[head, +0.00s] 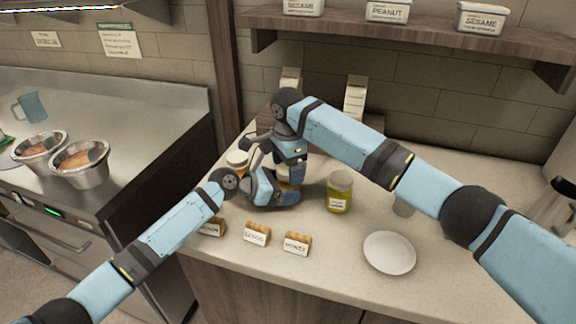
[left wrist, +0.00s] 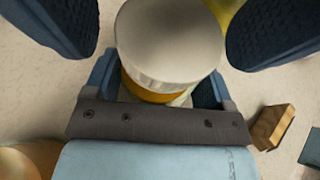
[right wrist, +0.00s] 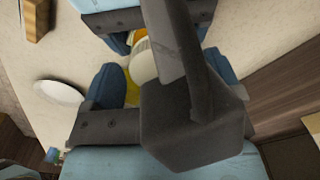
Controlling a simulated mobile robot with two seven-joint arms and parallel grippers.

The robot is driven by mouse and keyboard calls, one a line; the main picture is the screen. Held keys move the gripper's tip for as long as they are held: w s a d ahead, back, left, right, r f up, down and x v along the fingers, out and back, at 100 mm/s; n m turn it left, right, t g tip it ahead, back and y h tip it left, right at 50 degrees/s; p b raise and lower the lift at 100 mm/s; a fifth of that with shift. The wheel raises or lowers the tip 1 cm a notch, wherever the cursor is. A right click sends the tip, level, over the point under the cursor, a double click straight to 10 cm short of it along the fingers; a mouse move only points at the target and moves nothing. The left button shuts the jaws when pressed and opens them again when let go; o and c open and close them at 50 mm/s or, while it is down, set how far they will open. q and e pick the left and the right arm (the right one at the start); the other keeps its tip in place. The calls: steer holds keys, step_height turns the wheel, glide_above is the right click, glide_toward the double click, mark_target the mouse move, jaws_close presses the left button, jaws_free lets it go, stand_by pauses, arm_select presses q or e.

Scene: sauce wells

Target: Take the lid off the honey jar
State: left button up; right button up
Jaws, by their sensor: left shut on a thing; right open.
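My left gripper (left wrist: 160,92) is shut around a jar with amber contents (left wrist: 145,88), which I take as the honey jar; no label shows. Its pale round lid (left wrist: 170,45) sits on top. In the head view the arms hide most of this jar, and my left gripper (head: 280,193) is low at the counter. My right gripper (head: 289,172) comes from above. Its open fingers stand apart on either side of the lid in the left wrist view. In the right wrist view the lid (right wrist: 143,62) is partly hidden by a dark part of my arm.
A yellow jar (head: 340,192) stands to the right and a pale-lidded orange jar (head: 237,160) to the left. A white plate (head: 389,252) lies at front right. Several small labelled blocks (head: 256,234) line the front. A shelf (head: 420,25) overhangs the back.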

steer(key=shift+r, duration=2.3)
arm_select(q)
steer(key=o, duration=1.7)
